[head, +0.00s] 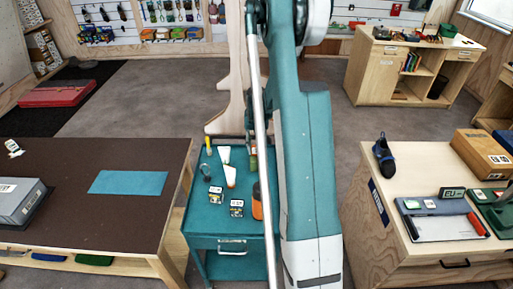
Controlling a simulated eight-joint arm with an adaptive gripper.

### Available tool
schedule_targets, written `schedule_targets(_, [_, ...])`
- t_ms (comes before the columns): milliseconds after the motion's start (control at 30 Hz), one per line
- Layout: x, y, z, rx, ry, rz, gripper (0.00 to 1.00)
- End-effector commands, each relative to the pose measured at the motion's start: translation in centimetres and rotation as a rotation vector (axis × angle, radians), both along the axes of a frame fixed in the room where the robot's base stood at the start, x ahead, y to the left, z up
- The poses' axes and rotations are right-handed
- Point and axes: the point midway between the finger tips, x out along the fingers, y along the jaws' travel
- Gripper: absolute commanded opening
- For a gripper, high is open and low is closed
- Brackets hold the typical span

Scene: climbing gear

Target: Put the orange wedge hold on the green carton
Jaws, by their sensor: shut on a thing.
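My gripper is not in view. My teal and white arm fills the middle of the head view and hides what lies behind it. I cannot make out the orange wedge hold for certain. A small white piece with an orange end (230,178) stands on the teal cart (203,226), too small to identify. A narrow green thing (253,158) shows at the cart's back, partly hidden by my arm; I cannot tell whether it is the green carton.
An orange bottle-like thing (257,203) and small boxes (237,208) stand on the cart. A brown-topped table (100,220) with a teal mat (128,183) is at left. A wooden bench (400,175) with a shoe (383,155) is at right. The floor behind is open.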

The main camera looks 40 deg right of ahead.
Motion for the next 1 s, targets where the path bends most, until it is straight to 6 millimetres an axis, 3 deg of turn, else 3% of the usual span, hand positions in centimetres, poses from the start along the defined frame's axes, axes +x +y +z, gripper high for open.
schedule_targets(233, [0.0, 0.0, -0.4, 0.000, 0.000, 0.000, 0.20])
schedule_targets(267, [0.0, 0.0, -0.4, 0.000, 0.000, 0.000, 0.34])
schedule_targets(367, [0.0, 0.0, -0.3, 0.000, 0.000, 0.000, 0.47])
schedule_targets(1000, [0.0, 0.0, 0.7, 0.000, 0.000, 0.000, 0.47])
